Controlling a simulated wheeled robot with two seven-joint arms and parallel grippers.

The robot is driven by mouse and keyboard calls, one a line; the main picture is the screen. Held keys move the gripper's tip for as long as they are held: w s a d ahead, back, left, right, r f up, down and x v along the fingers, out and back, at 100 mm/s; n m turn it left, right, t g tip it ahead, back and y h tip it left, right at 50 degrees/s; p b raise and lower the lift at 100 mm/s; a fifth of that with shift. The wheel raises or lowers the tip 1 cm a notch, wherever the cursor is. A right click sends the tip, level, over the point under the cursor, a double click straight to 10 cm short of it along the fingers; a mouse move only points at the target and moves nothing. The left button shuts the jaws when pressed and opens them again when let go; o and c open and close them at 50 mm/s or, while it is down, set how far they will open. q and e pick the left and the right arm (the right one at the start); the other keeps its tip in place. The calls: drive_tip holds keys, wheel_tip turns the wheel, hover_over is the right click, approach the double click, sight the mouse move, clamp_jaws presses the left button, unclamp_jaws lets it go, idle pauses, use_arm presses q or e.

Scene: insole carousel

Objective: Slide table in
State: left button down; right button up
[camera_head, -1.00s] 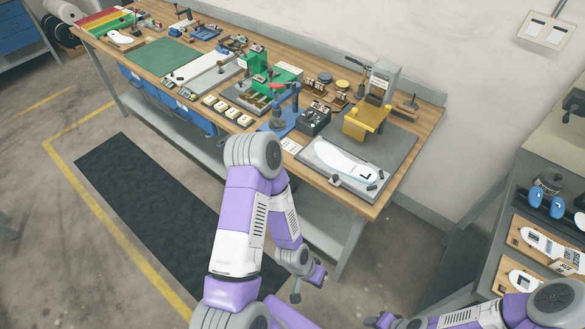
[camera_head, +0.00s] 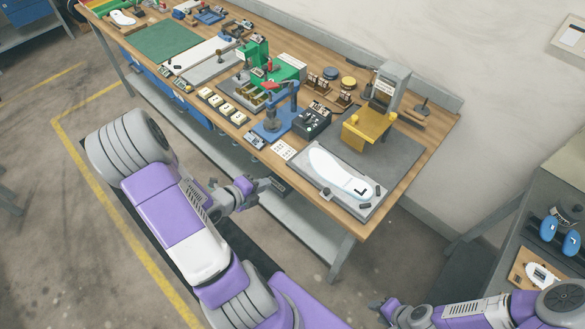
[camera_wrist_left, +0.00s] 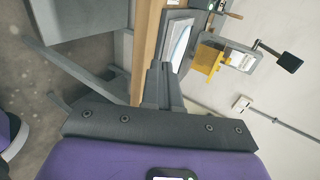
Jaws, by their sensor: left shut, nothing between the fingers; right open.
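A light grey sliding table (camera_head: 305,180) carries a white insole (camera_head: 338,172) and sits at the front right end of the wooden bench. Behind it, on a dark grey base plate (camera_head: 392,151), stand a yellow fixture (camera_head: 368,128) and a grey upright press (camera_head: 391,84). A small knob (camera_head: 326,192) is on the table's front edge. My left gripper (camera_head: 265,184) is shut and empty, in front of the bench and left of the sliding table. In the left wrist view its closed fingers (camera_wrist_left: 160,68) point toward the bench edge. My right gripper (camera_head: 378,305) is open and empty, low at the bottom right.
The wooden bench (camera_head: 400,200) holds a blue stand (camera_head: 275,125), a black box (camera_head: 312,122) and a white card (camera_head: 284,150) left of the sliding table. A grey lower shelf (camera_head: 300,228) runs beneath it. Another workbench (camera_head: 500,235) stands at the right. Floor is open at the left.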

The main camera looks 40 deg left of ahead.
use_arm(q)
drive_tip(key=shift+b+x, duration=1.5)
drive_tip(key=shift+b, duration=0.3)
drive_tip(key=b, duration=0.1)
approach(297, 167)
wheel_tip(297, 167, down, 3)
drive_tip(key=w, duration=0.2)
drive_tip(key=shift+w+d, duration=0.2)
drive_tip(key=shift+w, duration=1.6)
